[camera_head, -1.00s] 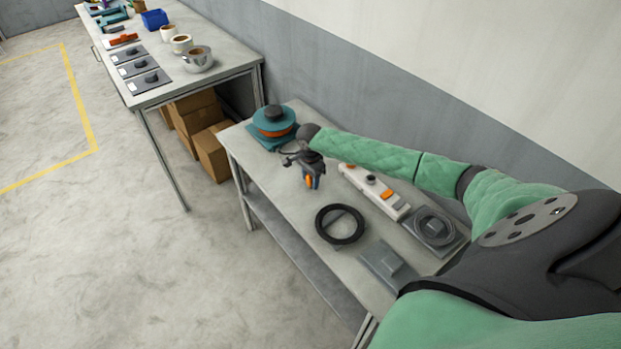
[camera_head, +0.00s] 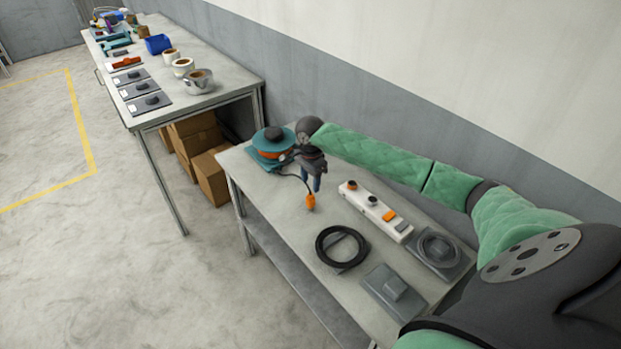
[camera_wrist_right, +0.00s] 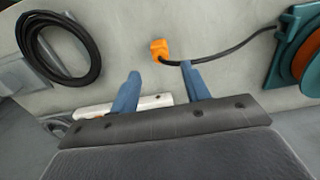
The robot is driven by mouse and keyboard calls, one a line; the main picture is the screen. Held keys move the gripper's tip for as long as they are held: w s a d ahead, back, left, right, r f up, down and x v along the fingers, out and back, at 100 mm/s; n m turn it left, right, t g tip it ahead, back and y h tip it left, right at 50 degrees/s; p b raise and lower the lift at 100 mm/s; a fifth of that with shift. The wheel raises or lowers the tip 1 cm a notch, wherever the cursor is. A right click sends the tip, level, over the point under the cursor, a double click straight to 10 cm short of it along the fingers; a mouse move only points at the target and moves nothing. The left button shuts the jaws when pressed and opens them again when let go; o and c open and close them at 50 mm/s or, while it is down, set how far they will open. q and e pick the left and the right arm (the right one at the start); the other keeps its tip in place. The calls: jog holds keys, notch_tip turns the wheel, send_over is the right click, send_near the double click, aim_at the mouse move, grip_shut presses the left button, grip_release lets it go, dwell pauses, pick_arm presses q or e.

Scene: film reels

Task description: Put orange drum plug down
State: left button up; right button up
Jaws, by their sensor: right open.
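The orange drum plug (camera_head: 310,201) lies on the near table, with its black cable running back to the teal and orange cable drum (camera_head: 272,143). In the right wrist view the plug (camera_wrist_right: 159,50) is just beyond my fingertips, apart from them, with the cable (camera_wrist_right: 225,57) leading right to the drum (camera_wrist_right: 300,55). My right gripper (camera_head: 313,186) is above the table beside the plug; in the wrist view its two blue fingers (camera_wrist_right: 160,75) are spread with nothing between them. My left gripper is not in view.
On the same table are a white power strip (camera_head: 375,210), a black cable coil (camera_head: 341,247) and two grey plates, one with a ring (camera_head: 436,248) and one with a block (camera_head: 394,291). A longer table (camera_head: 225,90) with tape rolls stands behind. Bare tabletop surrounds the plug.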

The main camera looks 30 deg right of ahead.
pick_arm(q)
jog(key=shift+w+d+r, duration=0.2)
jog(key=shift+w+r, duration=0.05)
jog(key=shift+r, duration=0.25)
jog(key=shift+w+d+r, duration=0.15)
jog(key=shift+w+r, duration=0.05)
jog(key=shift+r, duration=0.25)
pick_arm(e)
jog(key=shift+r, duration=1.4)
